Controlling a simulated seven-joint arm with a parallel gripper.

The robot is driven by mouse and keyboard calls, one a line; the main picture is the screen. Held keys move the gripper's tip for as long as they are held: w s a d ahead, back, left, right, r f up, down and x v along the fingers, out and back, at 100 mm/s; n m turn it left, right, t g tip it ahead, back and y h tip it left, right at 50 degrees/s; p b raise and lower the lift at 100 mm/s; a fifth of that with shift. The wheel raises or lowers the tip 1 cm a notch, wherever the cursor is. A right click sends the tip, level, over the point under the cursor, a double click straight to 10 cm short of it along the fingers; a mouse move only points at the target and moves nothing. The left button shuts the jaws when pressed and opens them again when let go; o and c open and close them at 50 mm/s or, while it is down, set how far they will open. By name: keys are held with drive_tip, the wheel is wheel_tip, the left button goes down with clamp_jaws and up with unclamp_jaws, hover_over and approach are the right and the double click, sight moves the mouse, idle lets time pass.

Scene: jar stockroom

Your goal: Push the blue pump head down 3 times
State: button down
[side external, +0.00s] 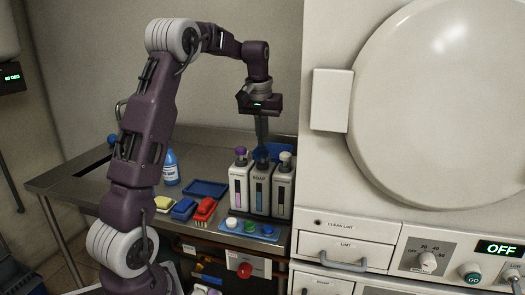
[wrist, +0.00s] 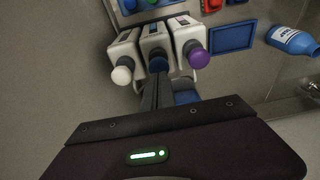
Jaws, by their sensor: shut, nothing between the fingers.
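Three white dispensers stand side by side at the right end of the steel counter. The middle dispenser (side external: 260,186), labelled soap, has the blue pump head (wrist: 158,65), which is partly hidden by my fingers in the side view. The purple pump head (side external: 241,151) is on the left and the white pump head (side external: 285,156) on the right; the wrist view mirrors this order. My gripper (side external: 262,143) is shut and empty, pointing down directly over the blue pump head. I cannot tell whether the fingertips touch it.
A tray with coloured buttons (side external: 252,229) lies in front of the dispensers. Red and blue brushes (side external: 204,209), a blue tray (side external: 206,188) and a blue bottle (side external: 171,168) are to the left. A blue object (wrist: 185,97) sits behind the dispensers. A large white machine (side external: 330,200) borders the right.

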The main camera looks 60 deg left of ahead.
sight(263, 151)
drive_tip(key=shift+f, duration=0.1)
drive_tip(key=shift+f, duration=1.35)
drive_tip(key=shift+r, duration=0.1)
drive_tip(key=shift+r, duration=1.35)
drive_tip(key=shift+r, duration=0.1)
drive_tip(key=shift+r, duration=2.95)
